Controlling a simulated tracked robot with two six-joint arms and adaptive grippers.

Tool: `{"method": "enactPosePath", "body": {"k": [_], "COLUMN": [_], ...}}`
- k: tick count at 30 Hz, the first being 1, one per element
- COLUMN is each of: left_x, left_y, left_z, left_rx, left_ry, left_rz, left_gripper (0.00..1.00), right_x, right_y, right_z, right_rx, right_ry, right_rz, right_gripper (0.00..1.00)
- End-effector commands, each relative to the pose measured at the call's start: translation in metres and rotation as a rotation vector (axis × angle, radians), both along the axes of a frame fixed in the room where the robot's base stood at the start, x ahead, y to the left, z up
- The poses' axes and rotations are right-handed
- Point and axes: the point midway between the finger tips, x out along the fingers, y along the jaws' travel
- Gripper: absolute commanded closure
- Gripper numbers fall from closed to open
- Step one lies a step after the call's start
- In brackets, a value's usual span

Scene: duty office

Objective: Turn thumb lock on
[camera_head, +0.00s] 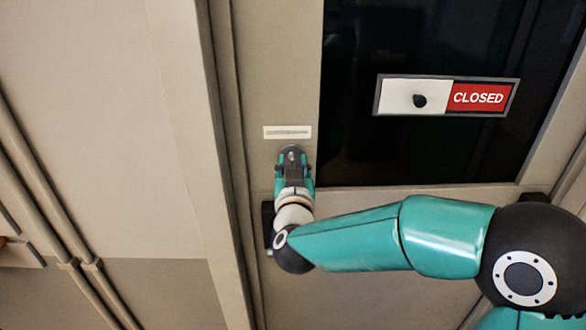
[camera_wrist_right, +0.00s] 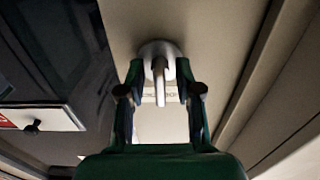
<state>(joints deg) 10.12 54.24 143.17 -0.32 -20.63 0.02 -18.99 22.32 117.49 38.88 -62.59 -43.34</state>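The thumb lock is a round grey metal plate with a narrow turn-piece, on the beige door frame. In the right wrist view the lock's turn-piece (camera_wrist_right: 160,86) points straight down the picture from the round plate. My right gripper (camera_head: 293,174) is at the lock (camera_head: 291,151) in the head view and partly hides it. In the right wrist view the fingers of the right gripper (camera_wrist_right: 160,72) stand on either side of the turn-piece, with a visible gap on both sides. The gripper looks open around it. My left gripper is not in view.
A pale label strip (camera_head: 287,132) is just above the lock. A sliding sign reading CLOSED (camera_head: 479,97), with a black knob, is on the dark window (camera_head: 370,150) at right. A raised frame edge (camera_head: 222,190) runs down left of the lock.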

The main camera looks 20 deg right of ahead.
Motion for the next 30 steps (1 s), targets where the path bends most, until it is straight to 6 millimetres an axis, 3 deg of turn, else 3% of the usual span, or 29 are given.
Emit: {"method": "enactPosePath", "body": {"k": [1, 6, 14, 30], "left_x": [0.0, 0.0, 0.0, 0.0], "left_y": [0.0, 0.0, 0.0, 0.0], "left_z": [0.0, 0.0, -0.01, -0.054], "left_rx": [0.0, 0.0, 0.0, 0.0], "left_ry": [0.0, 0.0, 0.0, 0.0], "left_rz": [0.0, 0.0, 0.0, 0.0], "left_gripper": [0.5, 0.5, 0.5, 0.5], "right_x": [0.0, 0.0, 0.0, 0.0], "right_y": [0.0, 0.0, 0.001, 0.0], "right_z": [0.0, 0.0, -0.003, -0.004], "right_rx": [0.0, 0.0, 0.047, 0.397], "right_ry": [0.0, 0.0, -0.014, -0.114], "right_rz": [0.0, 0.0, 0.001, 0.0], "right_gripper": [0.76, 1.0, 1.0, 1.0]}}
